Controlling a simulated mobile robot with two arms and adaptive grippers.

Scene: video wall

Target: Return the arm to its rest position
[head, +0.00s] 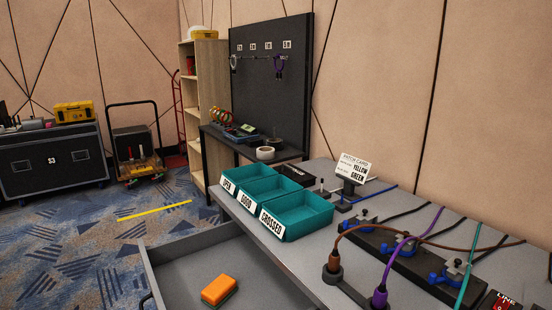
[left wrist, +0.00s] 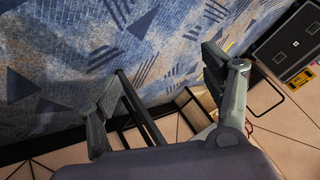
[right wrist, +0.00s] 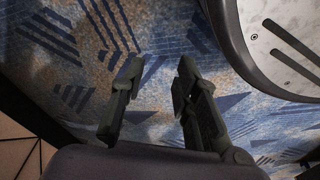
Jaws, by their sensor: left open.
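My left gripper (left wrist: 157,82) shows in the left wrist view with its fingers wide apart and nothing between them. Patterned carpet lies beyond it. My right gripper (right wrist: 158,78) shows in the right wrist view, its fingers apart with carpet visible through the gap. It holds nothing. Neither gripper shows in the head view, so their places relative to the bench are hidden there.
A grey bench (head: 328,262) holds teal bins (head: 303,214), a patch card sign (head: 354,168) and a cable panel (head: 400,249). Below, an open drawer (head: 186,258) holds an orange block (head: 219,290). A black case (head: 52,160) stands far left.

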